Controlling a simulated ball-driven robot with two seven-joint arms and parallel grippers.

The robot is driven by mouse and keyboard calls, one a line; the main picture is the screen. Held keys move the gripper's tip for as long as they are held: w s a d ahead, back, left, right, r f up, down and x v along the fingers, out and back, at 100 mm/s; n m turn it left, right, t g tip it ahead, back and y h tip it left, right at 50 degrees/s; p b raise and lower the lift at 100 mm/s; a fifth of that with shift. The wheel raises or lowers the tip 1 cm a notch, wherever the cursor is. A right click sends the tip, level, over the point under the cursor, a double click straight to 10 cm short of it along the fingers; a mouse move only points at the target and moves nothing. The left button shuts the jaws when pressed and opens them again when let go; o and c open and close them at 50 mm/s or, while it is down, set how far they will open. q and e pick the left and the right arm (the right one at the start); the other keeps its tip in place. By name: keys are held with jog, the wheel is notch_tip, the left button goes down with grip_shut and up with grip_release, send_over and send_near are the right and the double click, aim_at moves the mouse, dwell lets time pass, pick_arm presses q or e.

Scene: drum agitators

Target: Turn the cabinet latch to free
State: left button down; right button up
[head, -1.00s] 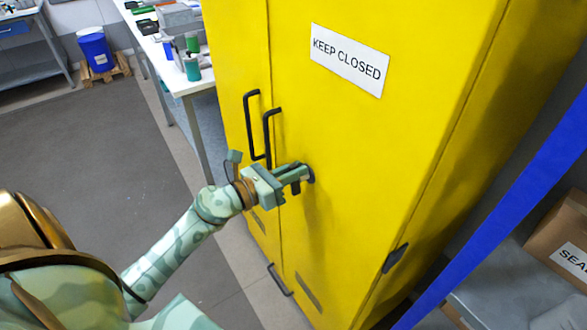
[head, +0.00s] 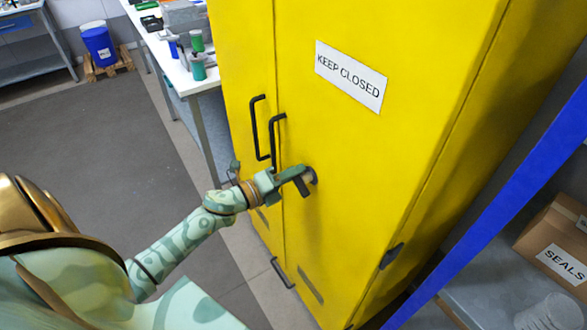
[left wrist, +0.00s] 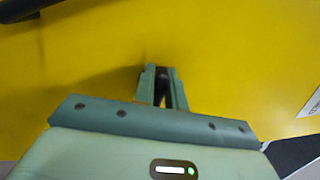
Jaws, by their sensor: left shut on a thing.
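The yellow cabinet (head: 360,150) fills the middle of the head view, with a "KEEP CLOSED" label on its door. The small dark latch (head: 312,175) sticks out from the door, to the right of the two black pull handles. My left gripper (head: 300,178) reaches it from the left and is shut on it, hiding part of it. In the left wrist view, a dark piece of the latch (left wrist: 161,80) shows between the two green fingers, close against the yellow door. The latch's exact angle is hard to tell. My right gripper is not in view.
Two black pull handles (head: 258,128) stand out from the doors just left of my left gripper. A white bench (head: 180,62) with bottles stands left of the cabinet. A blue post (head: 500,195) and a shelf with a "SEALS" box (head: 555,240) are at right. Open floor lies left.

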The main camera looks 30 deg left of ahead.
pick_arm(q)
jog(key=n, duration=0.2)
jog(key=f+n+p, duration=0.1)
jog(key=n, duration=0.1)
jog(key=shift+a+p, duration=0.15)
jog(key=shift+p, duration=0.15)
jog(key=shift+n, duration=0.4)
jog(key=c, duration=1.4)
grip_release()
jog(key=shift+c, duration=0.2)
jog(key=v, duration=1.6)
jog(key=shift+b, duration=0.3)
jog(key=shift+s+a+f, duration=0.1)
